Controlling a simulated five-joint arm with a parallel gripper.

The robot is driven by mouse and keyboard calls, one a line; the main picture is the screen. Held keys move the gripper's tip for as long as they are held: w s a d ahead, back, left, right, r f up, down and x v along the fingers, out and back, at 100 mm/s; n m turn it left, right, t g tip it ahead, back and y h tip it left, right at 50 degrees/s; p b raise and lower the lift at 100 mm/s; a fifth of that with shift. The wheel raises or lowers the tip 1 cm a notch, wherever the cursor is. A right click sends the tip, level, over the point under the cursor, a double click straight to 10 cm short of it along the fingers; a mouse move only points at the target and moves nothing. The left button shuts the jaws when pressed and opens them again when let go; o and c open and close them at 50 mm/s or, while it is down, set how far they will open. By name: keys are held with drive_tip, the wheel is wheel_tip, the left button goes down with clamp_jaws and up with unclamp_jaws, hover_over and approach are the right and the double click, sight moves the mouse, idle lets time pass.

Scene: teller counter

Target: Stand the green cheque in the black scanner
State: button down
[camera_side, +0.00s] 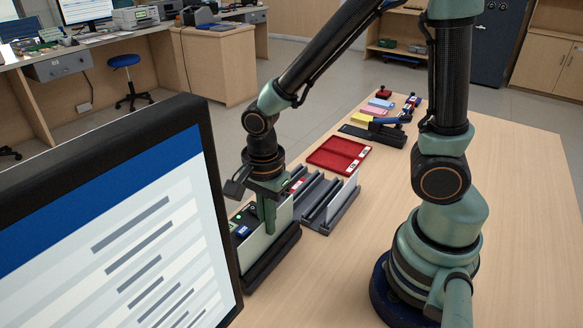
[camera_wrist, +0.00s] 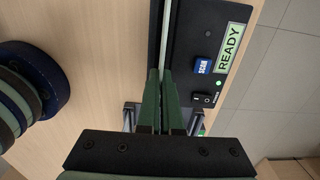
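The black scanner (camera_side: 273,264) stands on the counter just right of the monitor in the side view. In the wrist view the scanner (camera_wrist: 190,30) shows a READY display, a blue SCAN button and a green light. The cheque (camera_side: 257,245), a pale, faintly green sheet, stands upright at the scanner's slot; its lower edge is hidden. In the wrist view the cheque (camera_wrist: 165,35) is a thin pale edge along the slot. My gripper (camera_side: 268,225) is above the scanner, its green fingers (camera_wrist: 161,73) closed on the cheque's upper part.
A dark slotted rack (camera_side: 319,218) beside the scanner holds another pale upright sheet (camera_side: 343,199). A red tray (camera_side: 338,155), a black device (camera_side: 372,135) and small coloured items lie further back. The monitor (camera_side: 120,225) stands close on the left. The counter's right side is clear.

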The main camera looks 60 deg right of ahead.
drive_tip(key=shift+f, duration=0.9)
drive_tip(key=c, duration=1)
unclamp_jaws()
drive_tip(key=shift+r, duration=3.55)
drive_tip(key=d+r+n+t, duration=0.5)
drive_tip(key=d+r+n, duration=0.3)
drive_tip(key=n, duration=1)
wheel_tip(320, 180, up, 3)
drive_tip(key=shift+r+t, duration=0.1)
drive_tip(key=shift+t, duration=0.2)
